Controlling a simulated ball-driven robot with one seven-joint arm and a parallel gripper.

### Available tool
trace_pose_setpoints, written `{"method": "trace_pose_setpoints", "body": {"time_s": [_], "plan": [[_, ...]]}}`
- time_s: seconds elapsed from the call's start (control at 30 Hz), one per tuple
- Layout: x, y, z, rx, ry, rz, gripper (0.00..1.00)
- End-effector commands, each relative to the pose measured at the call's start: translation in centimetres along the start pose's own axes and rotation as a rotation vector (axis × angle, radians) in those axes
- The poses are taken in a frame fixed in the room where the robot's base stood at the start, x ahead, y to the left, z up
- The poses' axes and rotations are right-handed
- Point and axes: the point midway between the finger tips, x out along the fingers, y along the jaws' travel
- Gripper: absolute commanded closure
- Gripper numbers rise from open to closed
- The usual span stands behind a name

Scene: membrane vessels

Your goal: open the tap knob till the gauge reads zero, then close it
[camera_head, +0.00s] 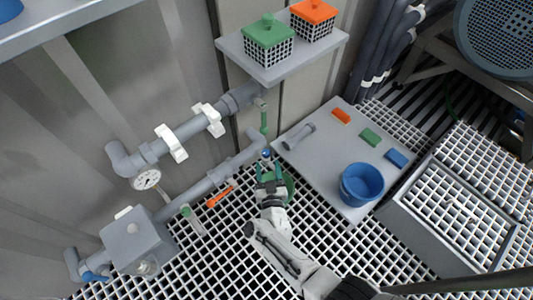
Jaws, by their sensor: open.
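The gauge (146,180) is a small round white dial on the grey pipework at the left. Its needle is too small to read. My gripper (267,167) is open, with its teal fingers pointing up the picture towards the end of the lower pipe. A small blue knob-like part (266,153) shows just beyond the fingertips; I cannot tell whether they touch it. A blue lever-like part (95,276) sits low on the left by the grey box (135,240). I cannot tell which of these is the tap knob.
A grey board (300,163) carries a blue bucket (361,184) and small coloured blocks. A shelf (285,68) above holds green-lidded (269,31) and orange-lidded (314,12) baskets. An orange-handled tool (220,195) lies on the grating left of my gripper. A green round part (286,184) shows behind my gripper.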

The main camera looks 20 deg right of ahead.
Motion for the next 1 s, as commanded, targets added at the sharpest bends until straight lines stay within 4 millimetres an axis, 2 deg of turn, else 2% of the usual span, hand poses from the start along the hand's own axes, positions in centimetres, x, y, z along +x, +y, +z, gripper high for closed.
{"method": "trace_pose_setpoints", "body": {"time_s": [0.1,0.3,1.0], "plan": [[-2.1,-0.1,-0.4,-0.002,-0.001,-0.004,0.45],[-4.1,-0.1,-0.1,0.0,0.0,-0.002,0.45],[-4.4,0.0,0.0,0.001,0.0,-0.001,0.45]]}}
